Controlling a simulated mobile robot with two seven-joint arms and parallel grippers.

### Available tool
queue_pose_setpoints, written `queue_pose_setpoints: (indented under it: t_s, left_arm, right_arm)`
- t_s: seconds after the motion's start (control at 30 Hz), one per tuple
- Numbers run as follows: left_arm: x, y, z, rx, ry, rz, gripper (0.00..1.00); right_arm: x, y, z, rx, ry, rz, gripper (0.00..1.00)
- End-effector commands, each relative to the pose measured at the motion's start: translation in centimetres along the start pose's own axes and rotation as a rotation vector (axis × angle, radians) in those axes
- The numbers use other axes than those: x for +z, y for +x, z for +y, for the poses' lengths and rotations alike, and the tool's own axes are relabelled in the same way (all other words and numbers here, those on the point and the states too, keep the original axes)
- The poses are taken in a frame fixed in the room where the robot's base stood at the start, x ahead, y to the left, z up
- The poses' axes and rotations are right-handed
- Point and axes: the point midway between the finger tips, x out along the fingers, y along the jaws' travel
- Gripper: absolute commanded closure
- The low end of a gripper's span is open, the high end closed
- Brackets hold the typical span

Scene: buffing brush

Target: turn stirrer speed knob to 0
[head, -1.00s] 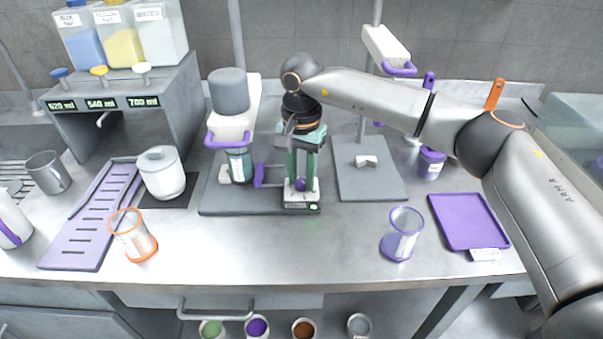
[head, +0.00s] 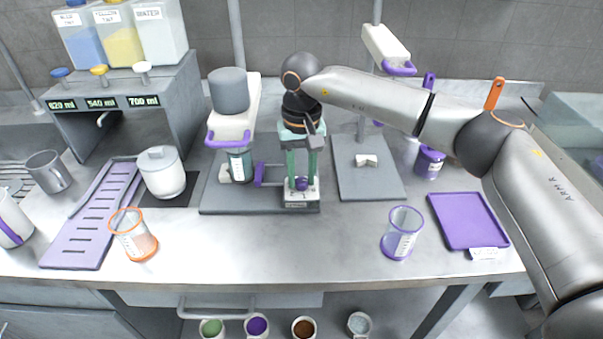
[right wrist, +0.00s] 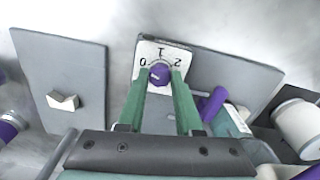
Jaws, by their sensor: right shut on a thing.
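The purple stirrer speed knob (right wrist: 159,74) sits on a white dial plate (right wrist: 150,52) marked 0, 1 and 2. In the head view the knob (head: 301,184) is at the front of the stirrer base (head: 226,203). My right gripper (head: 301,178) points down over it, its green fingers on either side. In the right wrist view the gripper (right wrist: 158,80) is shut on the knob. A pale pointer mark on the knob lies to its left, on the side of the 0; its exact alignment is hard to tell. My left gripper is not in view.
The stirrer's grey motor head (head: 229,92) and a jar (head: 239,165) stand just left of my gripper. A second stand base (head: 370,185) is to the right. An orange-rimmed beaker (head: 134,236) and a purple-rimmed beaker (head: 402,234) stand near the front.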

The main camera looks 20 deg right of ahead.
Motion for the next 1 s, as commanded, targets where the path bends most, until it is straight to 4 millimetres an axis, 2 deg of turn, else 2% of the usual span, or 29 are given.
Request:
queue_pose_setpoints:
  t_s: [0.4,0.43,0.6,0.7,1.0]
  left_arm:
    - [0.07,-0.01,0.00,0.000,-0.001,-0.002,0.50]
    - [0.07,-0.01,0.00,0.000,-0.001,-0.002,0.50]
    - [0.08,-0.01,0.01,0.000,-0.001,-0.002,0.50]
    - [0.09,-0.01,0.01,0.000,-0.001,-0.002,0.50]
    - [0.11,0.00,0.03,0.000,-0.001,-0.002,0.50]
  right_arm:
    - [0.02,-0.06,-0.04,-0.001,-0.010,0.000,1.00]
    - [0.02,-0.06,-0.04,-0.001,-0.010,0.000,0.65]
    - [0.01,-0.05,-0.03,0.000,-0.009,0.000,0.46]
    - [0.01,-0.04,-0.02,0.000,-0.009,0.000,0.36]
    - [-0.02,-0.31,-0.02,0.000,-0.008,0.001,0.36]
